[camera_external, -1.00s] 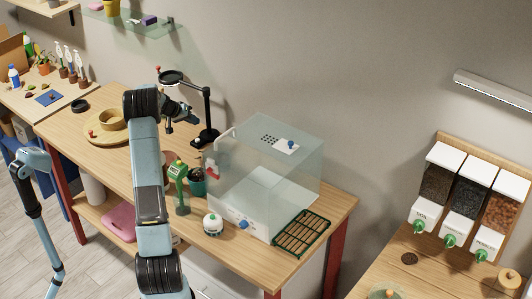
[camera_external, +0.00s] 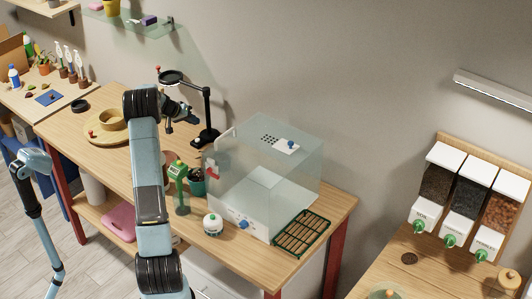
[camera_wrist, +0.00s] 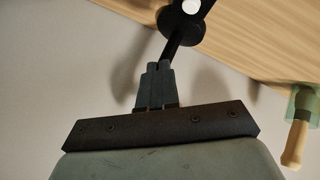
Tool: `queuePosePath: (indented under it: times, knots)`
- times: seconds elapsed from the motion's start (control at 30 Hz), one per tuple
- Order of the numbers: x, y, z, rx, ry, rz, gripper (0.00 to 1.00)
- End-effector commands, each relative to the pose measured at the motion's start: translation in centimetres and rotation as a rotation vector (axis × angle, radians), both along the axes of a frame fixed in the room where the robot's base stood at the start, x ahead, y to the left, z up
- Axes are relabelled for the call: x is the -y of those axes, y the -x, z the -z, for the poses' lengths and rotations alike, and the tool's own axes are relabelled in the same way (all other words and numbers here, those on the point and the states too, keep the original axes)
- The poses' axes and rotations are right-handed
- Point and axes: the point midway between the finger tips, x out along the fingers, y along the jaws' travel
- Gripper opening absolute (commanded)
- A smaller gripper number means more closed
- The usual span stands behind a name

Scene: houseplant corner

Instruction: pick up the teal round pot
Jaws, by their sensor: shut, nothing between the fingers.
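The teal round pot (camera_external: 197,187) stands on the wooden workbench, behind the green gauge-like device and left of the clear box. Something dark fills its top. My arm and the green device are close in front of it, and part of it is hidden. My gripper (camera_external: 193,119) is up in the air beside the black magnifier stand, above and away from the pot. In the wrist view my gripper (camera_wrist: 156,70) shows its two fingers together, with nothing between them. I cannot make out the pot in the wrist view.
The black magnifier stand (camera_external: 208,115) rises close to my gripper. The green device (camera_external: 179,180), a small white round timer (camera_external: 213,224), the clear box (camera_external: 265,165) and a green-edged rack (camera_external: 301,233) crowd the bench. A round board (camera_external: 98,138) lies at left.

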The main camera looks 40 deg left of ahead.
Motion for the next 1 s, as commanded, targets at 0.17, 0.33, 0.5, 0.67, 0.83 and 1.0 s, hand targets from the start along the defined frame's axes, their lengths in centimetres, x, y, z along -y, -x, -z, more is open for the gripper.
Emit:
queuePosePath:
  times: [0.17,0.33,0.5,0.67,0.83,1.0]
  knots:
    - [0.0,0.0,0.0,0.0,0.0,0.0,0.19]
    - [0.0,0.0,0.0,0.0,0.0,0.0,0.35]
    - [0.0,0.0,0.0,0.0,0.0,0.0,0.52]
    - [0.0,0.0,0.0,0.0,0.0,0.0,0.67]
    - [0.0,0.0,0.0,0.0,0.0,0.0,0.83]
    - [0.0,0.0,0.0,0.0,0.0,0.0,1.0]
